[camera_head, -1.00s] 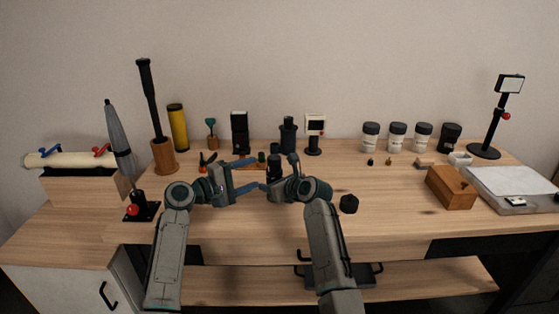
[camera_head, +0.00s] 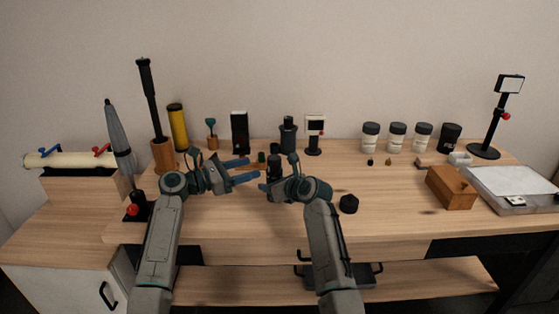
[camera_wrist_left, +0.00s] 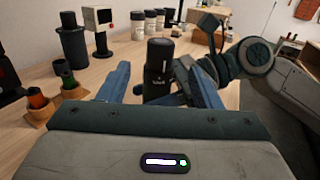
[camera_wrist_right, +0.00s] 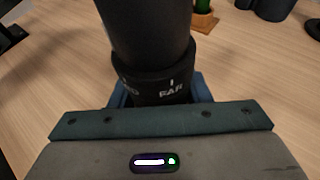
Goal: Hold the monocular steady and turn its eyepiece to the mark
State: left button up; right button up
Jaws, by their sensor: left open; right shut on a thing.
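The monocular is an upright black cylinder (camera_head: 275,163) near the middle of the table. It also shows in the left wrist view (camera_wrist_left: 160,62) and close up in the right wrist view (camera_wrist_right: 150,35), where a collar carries white marks and the word "FAR". My right gripper (camera_head: 269,187) is shut on the monocular's lower part. My left gripper (camera_head: 255,169) is open, with its blue fingers pointing at the monocular from the left. In the left wrist view the monocular stands between the finger lines (camera_wrist_left: 158,82); whether the fingertips reach around it is unclear.
Small wooden holders with colored tubes (camera_wrist_left: 66,75) stand behind the left fingers. A dark bottle (camera_head: 288,135) and a small display stand (camera_head: 315,128) are behind. The front middle of the table is clear.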

aim_at(279, 159)
pick_arm(q)
jog(key=x, duration=1.1)
jog(key=shift+a, duration=0.1)
jog(key=c, duration=1)
jog(key=shift+w+a+n+t+y, duration=0.1)
jog(key=shift+n+t+y, duration=1.3)
jog(key=shift+t, duration=0.6)
jog(key=o, duration=1)
